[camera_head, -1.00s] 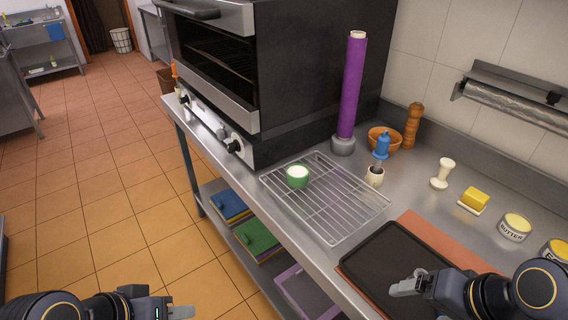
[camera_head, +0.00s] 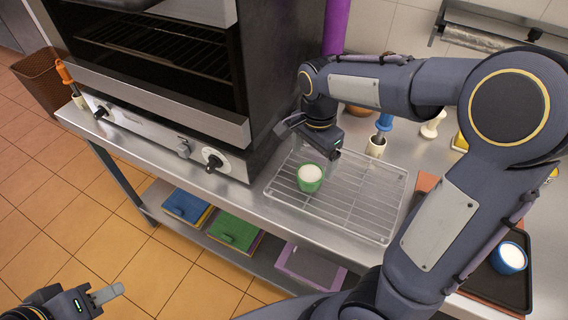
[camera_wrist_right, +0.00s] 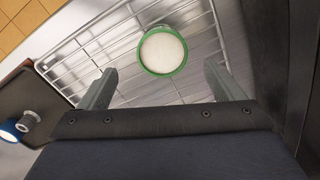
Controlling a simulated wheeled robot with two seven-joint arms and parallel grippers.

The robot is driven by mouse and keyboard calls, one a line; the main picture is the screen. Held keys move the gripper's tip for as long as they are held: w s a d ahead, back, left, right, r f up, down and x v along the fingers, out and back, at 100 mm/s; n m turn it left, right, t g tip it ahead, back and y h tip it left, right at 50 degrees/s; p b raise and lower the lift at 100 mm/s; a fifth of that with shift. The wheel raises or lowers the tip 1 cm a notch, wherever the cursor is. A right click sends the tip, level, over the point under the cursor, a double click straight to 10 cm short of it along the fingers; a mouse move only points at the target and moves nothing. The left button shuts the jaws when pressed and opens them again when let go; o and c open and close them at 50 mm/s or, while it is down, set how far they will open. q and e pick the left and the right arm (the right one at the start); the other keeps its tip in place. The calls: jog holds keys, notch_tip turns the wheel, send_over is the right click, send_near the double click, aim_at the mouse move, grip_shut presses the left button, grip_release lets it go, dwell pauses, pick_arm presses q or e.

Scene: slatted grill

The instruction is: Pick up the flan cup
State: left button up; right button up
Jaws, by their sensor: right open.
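A green flan cup (camera_head: 309,177) with a pale filling stands upright on the wire rack (camera_head: 365,204). My right gripper (camera_head: 308,148) is open and empty, just behind and above this cup in the head view. In the right wrist view the green cup (camera_wrist_right: 162,50) lies ahead of the two spread fingers (camera_wrist_right: 160,72), roughly centred between them and apart from both.
The oven (camera_head: 160,70) stands close to the left of the rack. A purple roll (camera_head: 336,25) rises behind my right arm. The dark tray (camera_head: 513,291) is partly hidden by my arm.

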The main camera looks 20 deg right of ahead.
aim_at(310, 172)
jog(key=shift+w+f, duration=0.15)
jog(key=shift+f, duration=0.15)
notch_tip(310, 172, down, 7)
jog(key=shift+f+p, duration=0.1)
jog(key=shift+p, duration=0.25)
jog(key=c, duration=1.2)
